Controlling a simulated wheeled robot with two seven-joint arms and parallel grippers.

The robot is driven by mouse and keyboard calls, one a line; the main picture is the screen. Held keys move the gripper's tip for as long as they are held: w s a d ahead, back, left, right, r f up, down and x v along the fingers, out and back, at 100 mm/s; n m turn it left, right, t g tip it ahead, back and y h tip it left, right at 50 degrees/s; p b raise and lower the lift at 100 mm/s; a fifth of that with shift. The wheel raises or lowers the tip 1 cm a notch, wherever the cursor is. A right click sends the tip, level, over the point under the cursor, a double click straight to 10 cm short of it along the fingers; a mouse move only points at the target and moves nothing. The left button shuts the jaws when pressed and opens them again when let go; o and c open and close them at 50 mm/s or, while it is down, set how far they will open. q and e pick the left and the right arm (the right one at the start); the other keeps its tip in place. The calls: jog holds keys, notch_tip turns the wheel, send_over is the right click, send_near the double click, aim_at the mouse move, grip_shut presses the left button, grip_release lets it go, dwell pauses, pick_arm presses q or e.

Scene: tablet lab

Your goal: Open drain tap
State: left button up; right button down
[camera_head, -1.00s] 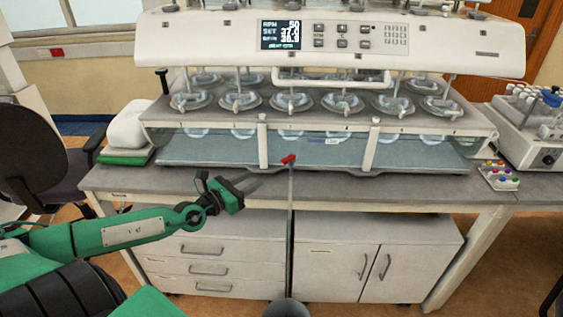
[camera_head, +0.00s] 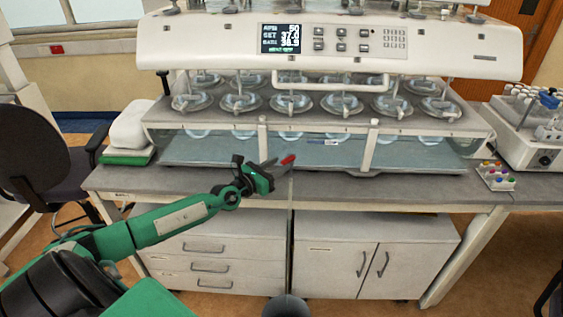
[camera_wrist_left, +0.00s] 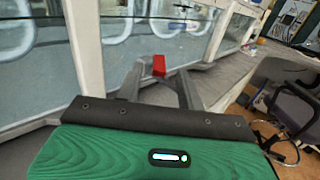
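The drain tap has a small red handle (camera_head: 288,160) at the front of the dissolution bath (camera_head: 215,150), above the bench's front edge. In the left wrist view the red handle (camera_wrist_left: 159,65) shows just beyond and between the two fingers. My left gripper (camera_head: 273,164) is beside the handle, on its left in the head view. Its fingers (camera_wrist_left: 160,88) are apart with a gap between them, and nothing is clearly held. Whether a finger touches the handle I cannot tell. My right gripper is not in view.
The bath's white control panel (camera_head: 440,45) overhangs several vessels. A rack of coloured caps (camera_head: 495,177) sits on the bench at the right. White drawers (camera_head: 215,247) and a cupboard (camera_head: 340,262) stand below. A dark chair (camera_head: 40,165) is at the left.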

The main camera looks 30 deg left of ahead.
aim_at(288, 161)
pick_arm(q)
jog(key=shift+x, duration=1.25)
grip_shut()
jog(key=y+p, duration=0.1)
jog(key=p, duration=0.2)
jog(key=n+y+p, duration=0.1)
jog(key=p, duration=0.3)
jog(key=shift+d+n+y, duration=0.25)
jog(key=shift+n+y, duration=0.05)
grip_release()
